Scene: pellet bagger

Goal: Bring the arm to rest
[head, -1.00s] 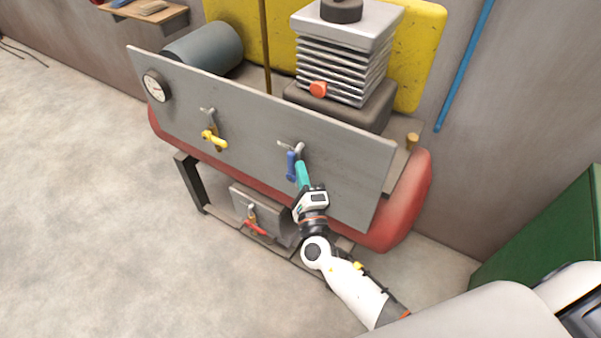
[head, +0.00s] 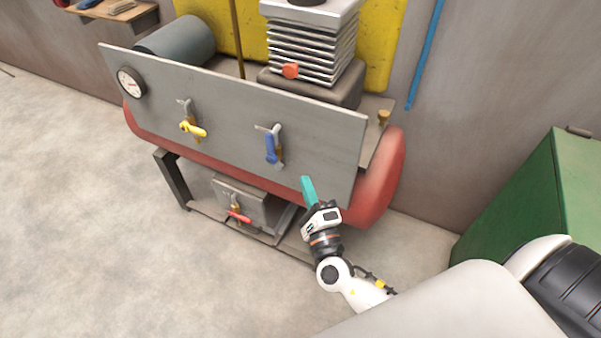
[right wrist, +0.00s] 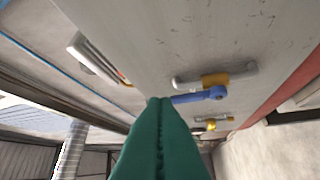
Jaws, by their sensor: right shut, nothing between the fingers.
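My right gripper (head: 308,190) has teal fingers and is shut with nothing between them. In the head view it is in front of the lower right part of the grey panel (head: 225,112), to the right of and below the blue-handled valve (head: 270,148), apart from it. The blue handle hangs down. In the right wrist view the shut fingers (right wrist: 158,105) point up toward the panel, and the blue handle (right wrist: 200,96) shows just beyond their tips. My left gripper is not in view.
A yellow-handled valve (head: 193,129) is on the panel, left of the blue one. A red-handled valve (head: 238,216) is below, near the floor. A pressure gauge (head: 131,82) is at the panel's left end. A green cabinet (head: 530,195) stands at the right. The floor at left is clear.

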